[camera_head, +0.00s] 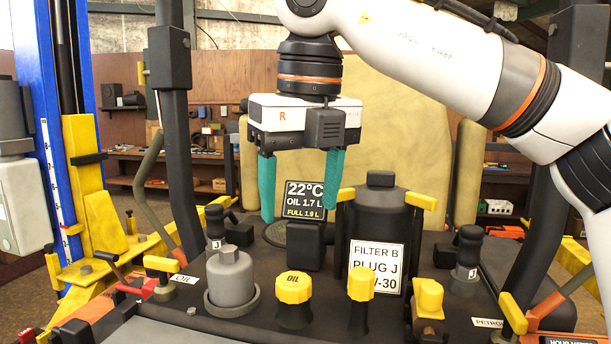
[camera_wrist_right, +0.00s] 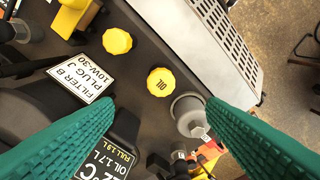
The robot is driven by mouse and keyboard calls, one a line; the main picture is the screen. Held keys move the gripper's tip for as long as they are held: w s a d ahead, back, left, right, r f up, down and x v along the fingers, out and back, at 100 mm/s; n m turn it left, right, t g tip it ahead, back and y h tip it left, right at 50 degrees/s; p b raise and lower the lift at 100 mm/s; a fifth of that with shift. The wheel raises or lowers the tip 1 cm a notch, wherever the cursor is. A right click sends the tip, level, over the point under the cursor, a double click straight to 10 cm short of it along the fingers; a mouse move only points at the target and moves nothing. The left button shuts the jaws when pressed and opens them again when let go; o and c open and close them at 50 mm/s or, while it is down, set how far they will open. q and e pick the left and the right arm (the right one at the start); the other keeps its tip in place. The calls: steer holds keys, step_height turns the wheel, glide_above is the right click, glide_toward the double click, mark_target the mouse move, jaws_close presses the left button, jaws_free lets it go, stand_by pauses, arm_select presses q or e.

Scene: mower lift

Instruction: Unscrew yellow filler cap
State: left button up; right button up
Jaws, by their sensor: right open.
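The yellow filler cap (camera_head: 293,287), marked OIL, sits upright on a black neck on the dark machine deck. In the right wrist view the cap (camera_wrist_right: 161,82) lies close to the line between my fingertips. My right gripper (camera_head: 300,212) points down with its teal fingers wide apart and nothing between them. It hangs above and behind the cap, clear of it. The fingers also show in the wrist view (camera_wrist_right: 158,103). My left gripper is not in view.
A second yellow cap (camera_head: 361,284) stands right of the OIL cap. A grey cylinder (camera_head: 231,277) stands left of it. Behind are a dark display (camera_head: 304,199) and a black filter canister with a white label (camera_head: 375,267). Dark posts flank the deck.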

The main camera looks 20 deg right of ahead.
mark_target(294, 279)
steer(key=f, duration=0.3)
steer(key=w+f+p, duration=0.1)
steer(key=f, duration=0.5)
steer(key=shift+w+a+f+p, duration=0.1)
steer(key=shift+w+f+p, duration=0.1)
steer(key=shift+f+p, duration=0.15)
steer(key=shift+f, duration=0.65)
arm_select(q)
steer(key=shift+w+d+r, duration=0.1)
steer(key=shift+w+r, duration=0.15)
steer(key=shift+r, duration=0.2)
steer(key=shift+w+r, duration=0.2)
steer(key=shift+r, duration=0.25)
arm_select(e)
steer(key=shift+w, duration=0.1)
steer(key=shift+c, duration=0.8)
steer(key=shift+a, duration=0.1)
steer(key=c, duration=0.9)
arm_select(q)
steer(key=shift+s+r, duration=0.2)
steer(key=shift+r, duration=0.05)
arm_select(e)
steer(key=n+y, duration=0.1)
steer(key=n, duration=0.5)
steer(key=shift+c, duration=0.2)
